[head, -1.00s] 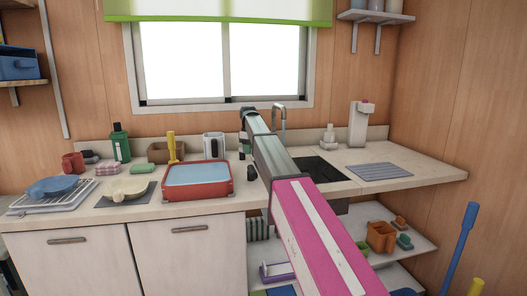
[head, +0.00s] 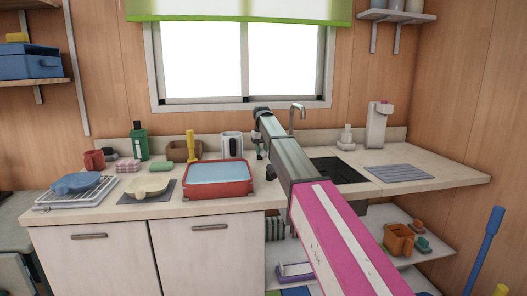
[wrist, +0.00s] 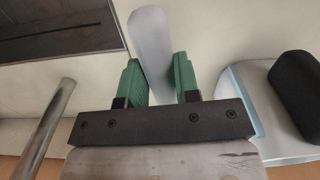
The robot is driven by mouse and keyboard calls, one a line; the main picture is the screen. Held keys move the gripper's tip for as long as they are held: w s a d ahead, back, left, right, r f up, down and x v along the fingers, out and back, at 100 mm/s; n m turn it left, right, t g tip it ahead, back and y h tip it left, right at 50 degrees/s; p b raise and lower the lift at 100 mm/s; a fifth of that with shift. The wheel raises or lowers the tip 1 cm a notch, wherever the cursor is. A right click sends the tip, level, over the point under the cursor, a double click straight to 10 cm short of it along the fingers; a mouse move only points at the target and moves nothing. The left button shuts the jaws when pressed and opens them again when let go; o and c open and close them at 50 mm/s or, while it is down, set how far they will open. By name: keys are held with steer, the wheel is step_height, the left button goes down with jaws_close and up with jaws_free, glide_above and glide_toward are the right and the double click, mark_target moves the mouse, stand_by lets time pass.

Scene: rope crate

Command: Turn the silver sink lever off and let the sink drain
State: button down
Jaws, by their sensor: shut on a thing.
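The silver lever (wrist: 150,40) is a smooth pale grey bar in the wrist view. My gripper (wrist: 158,78) has green finger pads on either side of it and is shut on it. The tap spout (wrist: 45,128) is a metal tube at the left of the wrist view; it also shows in the head view (head: 298,112). The dark sink basin (head: 335,171) lies right of my arm, and its corner (wrist: 60,25) fills the wrist view's upper left. I cannot tell the water level.
A white jug with a dark handle (head: 232,145) stands left of my arm's end; its dark handle (wrist: 297,90) shows close on the right in the wrist view. A red basin (head: 218,180) is on the counter. A grey ribbed mat (head: 398,172) lies right of the sink.

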mark_target(261, 149)
steer(key=shift+a+m, duration=0.15)
steer(key=shift+m, duration=0.35)
steer(key=c, duration=0.8)
jaws_free()
steer(key=shift+c, duration=0.2)
step_height(261, 149, up, 11)
steer(key=shift+s+f, duration=0.1)
